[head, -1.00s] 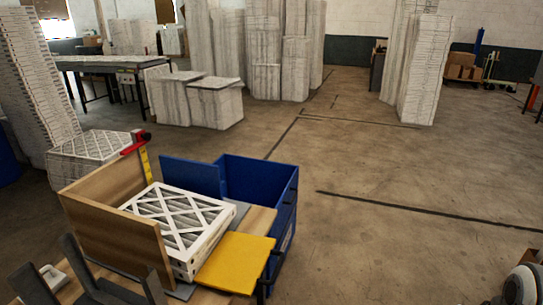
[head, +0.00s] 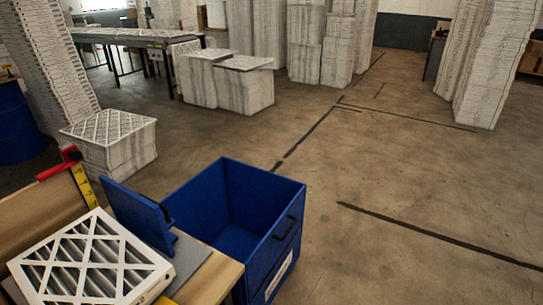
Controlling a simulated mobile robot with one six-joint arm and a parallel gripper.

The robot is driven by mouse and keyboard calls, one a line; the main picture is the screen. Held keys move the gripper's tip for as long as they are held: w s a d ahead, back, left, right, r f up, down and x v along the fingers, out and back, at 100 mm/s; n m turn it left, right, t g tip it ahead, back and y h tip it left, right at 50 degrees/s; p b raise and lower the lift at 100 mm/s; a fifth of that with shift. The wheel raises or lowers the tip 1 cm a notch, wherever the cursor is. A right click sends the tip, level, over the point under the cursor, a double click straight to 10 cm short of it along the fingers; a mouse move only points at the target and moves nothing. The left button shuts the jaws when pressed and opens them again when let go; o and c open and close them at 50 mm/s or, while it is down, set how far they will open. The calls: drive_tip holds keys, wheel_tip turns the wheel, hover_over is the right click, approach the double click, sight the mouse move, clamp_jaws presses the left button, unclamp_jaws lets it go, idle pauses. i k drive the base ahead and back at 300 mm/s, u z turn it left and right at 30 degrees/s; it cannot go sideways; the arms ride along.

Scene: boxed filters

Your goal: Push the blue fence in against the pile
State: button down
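The blue fence (head: 138,217) is an upright blue panel in the head view, with a dark grip or bracket on its right side. It stands on a grey plate (head: 192,258) on the wooden bench, just beyond the pile. The pile (head: 88,262) is white-framed pleated filters with crossed bracing, at the lower left, cut off by the bottom edge. The pile hides part of the fence's foot, so I cannot tell whether they touch. My gripper is not in view.
An open, empty-looking blue bin (head: 240,220) stands right of the fence. A wooden board (head: 45,215) with a red-and-yellow measure (head: 66,163) stands left of the pile. A filter stack (head: 112,145) is on the floor behind. Open floor lies to the right.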

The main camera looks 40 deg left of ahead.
sight(141, 216)
drive_tip(key=i, duration=1.25)
drive_tip(key=u, duration=3.35)
drive_tip(key=i, duration=1)
drive_tip(key=z, duration=0.05)
